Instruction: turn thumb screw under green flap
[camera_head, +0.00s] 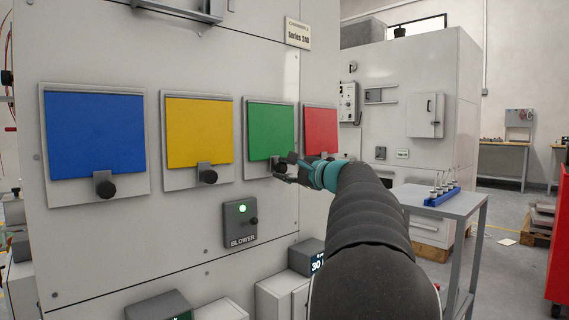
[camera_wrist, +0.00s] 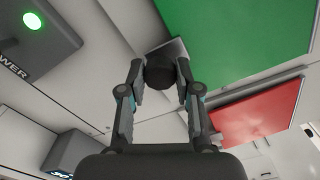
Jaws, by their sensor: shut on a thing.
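The green flap (camera_head: 271,131) lies flat on the cabinet front, between the yellow and red flaps. It also shows at the top of the wrist view (camera_wrist: 238,25). The black thumb screw (camera_wrist: 160,72) sits at the flap's lower edge. My gripper (camera_wrist: 158,80) has one finger on each side of the screw and is shut on it. In the head view, my gripper (camera_head: 281,168) reaches the lower edge of the green flap and hides most of the screw.
Blue (camera_head: 95,134), yellow (camera_head: 198,132) and red (camera_head: 321,130) flaps share the panel. A blower box (camera_head: 240,224) with a lit green light is below. A side table (camera_head: 450,201) with a blue rack (camera_head: 441,196) stands to the right.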

